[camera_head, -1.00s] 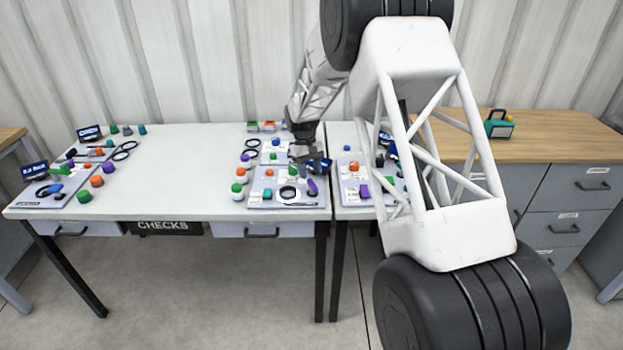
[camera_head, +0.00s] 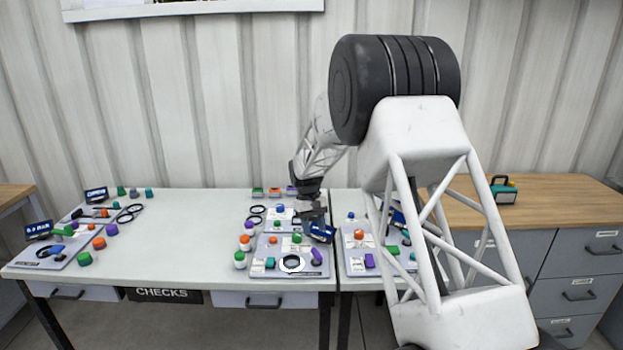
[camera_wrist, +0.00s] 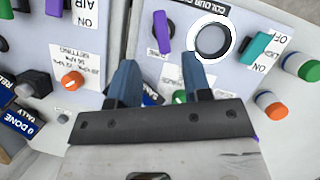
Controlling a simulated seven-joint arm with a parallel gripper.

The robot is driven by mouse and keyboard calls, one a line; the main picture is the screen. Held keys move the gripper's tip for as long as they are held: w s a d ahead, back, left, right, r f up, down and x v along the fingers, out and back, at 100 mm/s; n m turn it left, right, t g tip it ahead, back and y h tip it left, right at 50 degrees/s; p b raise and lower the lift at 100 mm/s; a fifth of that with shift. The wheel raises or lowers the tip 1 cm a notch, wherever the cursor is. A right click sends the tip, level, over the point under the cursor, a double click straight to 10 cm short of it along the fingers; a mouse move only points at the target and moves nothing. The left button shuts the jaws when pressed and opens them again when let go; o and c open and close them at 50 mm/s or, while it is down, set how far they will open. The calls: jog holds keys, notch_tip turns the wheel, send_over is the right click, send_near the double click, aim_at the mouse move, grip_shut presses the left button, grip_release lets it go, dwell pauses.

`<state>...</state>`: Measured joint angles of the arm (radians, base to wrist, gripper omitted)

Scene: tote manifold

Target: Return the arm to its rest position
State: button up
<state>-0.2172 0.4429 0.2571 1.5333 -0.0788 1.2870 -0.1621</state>
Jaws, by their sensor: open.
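My gripper (camera_head: 314,212) hangs over the panels near the middle of the white table in the head view. In the wrist view my gripper (camera_wrist: 158,65) shows two blue fingers spread apart with nothing between them. Below it lies a grey panel (camera_head: 262,268) with a black ring inside a white circle (camera_head: 294,262), a purple piece (camera_head: 316,256) and a teal piece (camera_head: 270,263). The ring also shows in the wrist view (camera_wrist: 211,40), ahead of the right finger. Part of the panel is hidden behind the fingers.
Another panel (camera_head: 352,268) stands to the right, partly behind my arm. Orange and green capped bottles stand left of the middle panel. More panels and loose caps (camera_head: 85,258) lie at the table's left end. The table's middle left (camera_head: 180,245) is clear. A wooden-topped cabinet (camera_head: 560,210) stands right.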

jog(key=s+d+r+m+t, duration=0.1)
jog(key=s+d+r, duration=0.3)
jog(key=s+r, duration=0.35)
jog(key=s+d+r+m+t+y, duration=0.1)
jog(key=s+d+r, duration=0.4)
jog(key=s, duration=0.4)
jog(key=s+d+r+t, duration=0.1)
jog(key=s+d+r, duration=0.1)
jog(key=s+r, duration=0.55)
jog(key=s+d+m+t, duration=0.1)
jog(key=s+d, duration=0.2)
jog(key=s, duration=1.2)
jog(key=s+d+m+t, duration=0.2)
jog(key=s+d, duration=0.1)
jog(key=s, duration=1.2)
jog(key=shift+s+d+f+t+y, duration=0.25)
jog(key=shift+d+f+t+y, duration=0.05)
jog(key=shift+f, duration=0.1)
jog(key=shift+w, duration=0.1)
